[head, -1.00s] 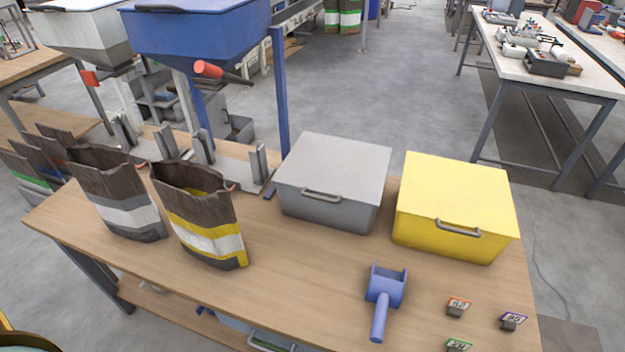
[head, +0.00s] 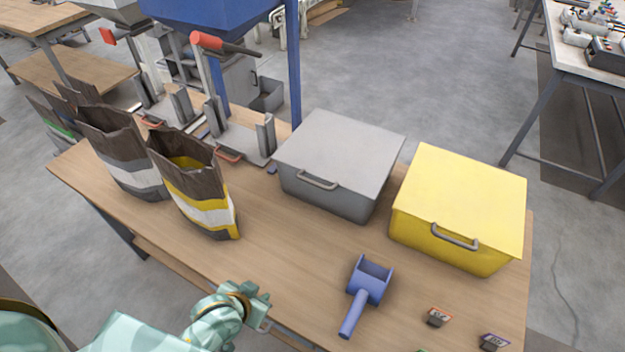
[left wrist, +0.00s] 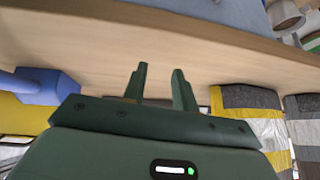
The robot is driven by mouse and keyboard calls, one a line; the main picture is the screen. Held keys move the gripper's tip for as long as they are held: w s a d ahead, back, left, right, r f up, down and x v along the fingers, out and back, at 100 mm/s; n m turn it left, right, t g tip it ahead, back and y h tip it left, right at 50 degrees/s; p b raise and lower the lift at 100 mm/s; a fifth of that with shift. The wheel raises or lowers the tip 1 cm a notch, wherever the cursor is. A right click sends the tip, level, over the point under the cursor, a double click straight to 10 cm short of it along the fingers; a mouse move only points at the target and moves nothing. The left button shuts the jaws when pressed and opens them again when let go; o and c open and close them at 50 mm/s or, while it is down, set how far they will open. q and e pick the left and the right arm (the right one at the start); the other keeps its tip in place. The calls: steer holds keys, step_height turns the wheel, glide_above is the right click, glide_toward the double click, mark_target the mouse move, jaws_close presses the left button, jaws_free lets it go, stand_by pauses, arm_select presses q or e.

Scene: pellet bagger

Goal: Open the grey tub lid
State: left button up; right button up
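The grey tub (head: 325,194) stands on the bench with its flat grey lid (head: 342,148) shut flat on top. A grey bar handle (head: 317,182) is on its front side. My left gripper (head: 265,308) is at the bench's front edge, in front of and well apart from the tub. In the left wrist view its two fingers (left wrist: 160,85) stand apart with nothing between them. I cannot make out the grey tub in that view. My right gripper is not in view.
A yellow tub (head: 460,200) stands right of the grey one. A blue scoop (head: 368,285) lies in front of them. Bare bench lies before the grey tub.

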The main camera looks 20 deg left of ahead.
arm_select(q)
steer(key=w+d+r+n+t+h, duration=0.3)
steer(key=w+r+n+t, duration=0.2)
steer(key=w+r+n, duration=0.4)
steer(key=n+t+p, duration=0.1)
steer(key=n+t, duration=0.2)
steer(key=n, duration=0.6)
glide_toward(313, 181)
steer(key=b+x, duration=0.1)
steer(key=x, duration=0.2)
steer(key=b+x, duration=0.1)
steer(key=x, duration=0.2)
steer(key=b+x, duration=0.1)
steer(key=x, duration=0.3)
steer(key=shift+f, duration=0.35)
jaws_close()
